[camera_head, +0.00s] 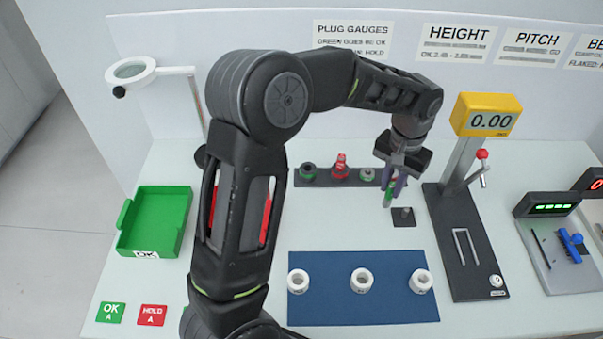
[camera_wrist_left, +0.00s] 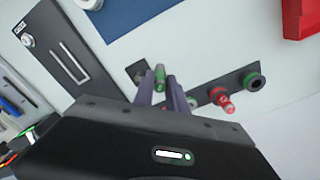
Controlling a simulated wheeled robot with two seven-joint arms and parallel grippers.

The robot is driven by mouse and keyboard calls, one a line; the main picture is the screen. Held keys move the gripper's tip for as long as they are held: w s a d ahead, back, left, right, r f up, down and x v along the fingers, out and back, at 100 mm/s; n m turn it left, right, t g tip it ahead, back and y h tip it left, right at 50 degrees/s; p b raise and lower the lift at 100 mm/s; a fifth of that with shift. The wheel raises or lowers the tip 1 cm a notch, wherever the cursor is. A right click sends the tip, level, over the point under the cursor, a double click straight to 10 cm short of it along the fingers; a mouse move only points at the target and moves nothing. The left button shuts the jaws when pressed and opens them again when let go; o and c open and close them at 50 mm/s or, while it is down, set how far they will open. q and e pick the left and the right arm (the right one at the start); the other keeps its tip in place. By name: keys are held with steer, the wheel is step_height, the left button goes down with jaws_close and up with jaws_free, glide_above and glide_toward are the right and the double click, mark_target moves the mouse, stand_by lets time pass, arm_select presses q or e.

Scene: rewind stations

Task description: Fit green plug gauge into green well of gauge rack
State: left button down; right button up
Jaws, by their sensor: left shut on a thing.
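My left gripper (camera_head: 394,184) is shut on the green plug gauge (camera_head: 388,194), which hangs green end down at the right of the rack. In the wrist view the plug gauge (camera_wrist_left: 160,77) shows between the two finger tips, clear of the rack. The dark gauge rack (camera_head: 326,183) stands near the back wall; it also shows in the wrist view (camera_wrist_left: 238,88). It bears a dark round piece with green (camera_head: 308,172), a red plug gauge (camera_head: 341,166) and a grey-green round fitting (camera_head: 367,174) nearest my gripper. I cannot tell which is the green well. My right gripper is not in view.
A small dark plate with a grey post (camera_head: 404,215) lies just in front of my gripper. The height gauge (camera_head: 466,240) stands to the right. A blue mat (camera_head: 330,313) bears white rings. A green tray (camera_head: 157,190) and magnifier lamp (camera_head: 134,70) are at left.

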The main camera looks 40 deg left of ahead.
arm_select(q)
steer(key=a+r+m+p, duration=0.2)
steer(key=a+m, duration=0.5)
steer(key=a, duration=0.5)
steer(key=a+r+m+p, duration=0.2)
steer(key=a+m, duration=0.5)
steer(key=a, duration=0.5)
steer(key=shift+s+m+p, duration=0.3)
steer(key=shift+s+p, duration=0.05)
step_height(320, 180, down, 6)
steer(key=b, duration=0.2)
